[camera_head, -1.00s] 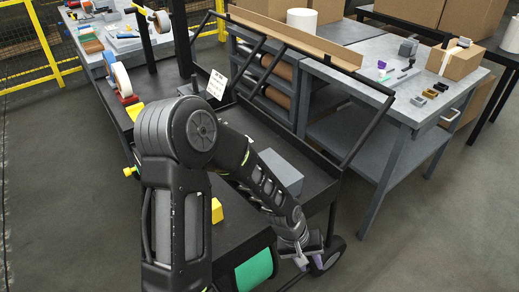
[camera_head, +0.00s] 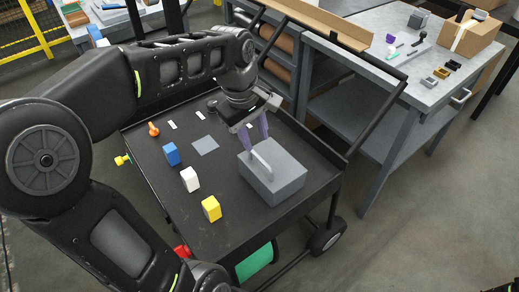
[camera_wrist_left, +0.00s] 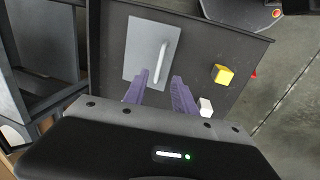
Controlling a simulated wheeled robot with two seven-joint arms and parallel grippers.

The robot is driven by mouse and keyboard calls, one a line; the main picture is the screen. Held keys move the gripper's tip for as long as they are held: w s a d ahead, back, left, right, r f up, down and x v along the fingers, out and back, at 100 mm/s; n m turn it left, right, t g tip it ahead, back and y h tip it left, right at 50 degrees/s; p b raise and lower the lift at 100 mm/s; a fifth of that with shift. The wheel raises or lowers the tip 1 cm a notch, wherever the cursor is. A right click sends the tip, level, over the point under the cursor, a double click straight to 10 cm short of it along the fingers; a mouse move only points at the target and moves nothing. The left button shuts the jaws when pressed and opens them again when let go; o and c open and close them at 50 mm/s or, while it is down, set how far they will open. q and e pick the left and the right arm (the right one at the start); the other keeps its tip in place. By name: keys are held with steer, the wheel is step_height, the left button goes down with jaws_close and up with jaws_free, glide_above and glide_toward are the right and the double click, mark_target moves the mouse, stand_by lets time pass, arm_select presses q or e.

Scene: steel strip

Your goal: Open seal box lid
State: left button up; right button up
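The grey seal box (camera_head: 285,183) sits on the black cart top, its flat lid down and a pale bar handle (camera_head: 262,163) on top. My left gripper (camera_head: 257,137) is above the far side of the box, purple fingers pointing down. In the left wrist view the fingers of the left gripper (camera_wrist_left: 161,76) are apart, with the near end of the handle (camera_wrist_left: 161,58) appearing between the tips. I cannot tell how high the tips are above the lid; the handle is not gripped. My right gripper is not in view.
A blue block (camera_head: 171,154), a white block (camera_head: 190,179), a yellow block (camera_head: 211,208) and an orange piece (camera_head: 153,129) stand on the cart left of the box. The cart rail (camera_head: 375,120) rises at right. A grey workbench (camera_head: 400,85) stands beyond.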

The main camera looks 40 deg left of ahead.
mark_target(261, 159)
arm_select(q)
steer(key=f, duration=0.2)
steer(key=w+f, duration=0.1)
steer(key=f, duration=0.4)
steer(key=shift+w+d+f, duration=0.15)
steer(key=shift+w+f, duration=0.2)
steer(key=shift+f, duration=0.05)
steer(key=shift+c, duration=0.5)
jaws_close()
stand_by(0.7)
